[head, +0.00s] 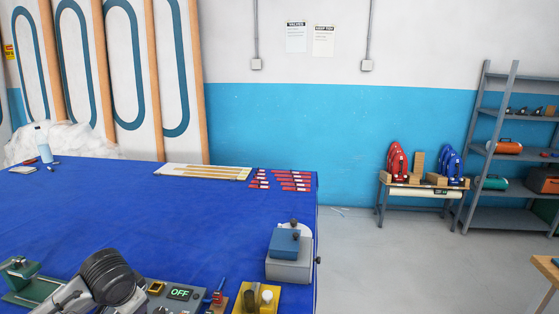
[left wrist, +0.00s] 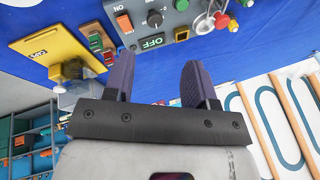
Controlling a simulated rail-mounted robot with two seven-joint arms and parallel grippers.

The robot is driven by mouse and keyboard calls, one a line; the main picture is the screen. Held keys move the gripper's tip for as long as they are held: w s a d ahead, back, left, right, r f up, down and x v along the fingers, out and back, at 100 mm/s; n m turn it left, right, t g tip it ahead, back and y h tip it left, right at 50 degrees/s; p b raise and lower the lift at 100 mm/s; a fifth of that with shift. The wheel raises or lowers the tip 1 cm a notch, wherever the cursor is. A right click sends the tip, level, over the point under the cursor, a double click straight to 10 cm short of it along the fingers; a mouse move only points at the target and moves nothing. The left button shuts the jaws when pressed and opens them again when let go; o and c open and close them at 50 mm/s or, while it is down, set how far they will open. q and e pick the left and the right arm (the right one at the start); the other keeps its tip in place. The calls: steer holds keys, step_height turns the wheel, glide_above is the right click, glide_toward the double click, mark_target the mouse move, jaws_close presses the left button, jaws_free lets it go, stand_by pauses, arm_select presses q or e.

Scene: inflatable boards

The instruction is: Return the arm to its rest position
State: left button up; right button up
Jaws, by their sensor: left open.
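My left gripper (left wrist: 157,68) shows in the left wrist view with its two purple fingers spread apart and nothing between them. Part of my left arm (head: 108,277) shows at the bottom left of the head view, over the blue table; its fingers cannot be made out there. A grey control box (head: 180,294) with an OFF display lies right of that arm. In the left wrist view the box (left wrist: 153,42) is seen beyond the fingers, apparently not touched. My right gripper is in neither view.
The blue table (head: 120,215) is mostly bare in its middle. A yellow tray (head: 246,306) and a grey block-shaped device (head: 289,267) stand near its right edge. A green device (head: 22,270) is at the left. Red-labelled strips (head: 292,180) lie at the back.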

arm_select(q)
steer(key=d+r+m+t, duration=0.3)
steer(key=d+r+t, duration=0.4)
steer(key=r, duration=0.5)
steer(key=s+d+f+t+h, duration=0.1)
steer(key=s+d+t, duration=0.2)
steer(key=s+d, duration=0.25)
steer(key=s+d+f+n+g+h, duration=0.15)
steer(key=s+f+n+g, duration=0.7)
steer(key=s+f, duration=2.6)
step_height(320, 180, up, 28)
steer(key=w+m+g+p, duration=0.2)
steer(key=p, duration=2.7)
steer(key=shift+r, duration=0.25)
steer(key=shift+m, duration=0.25)
steer(key=shift+c, duration=0.3)
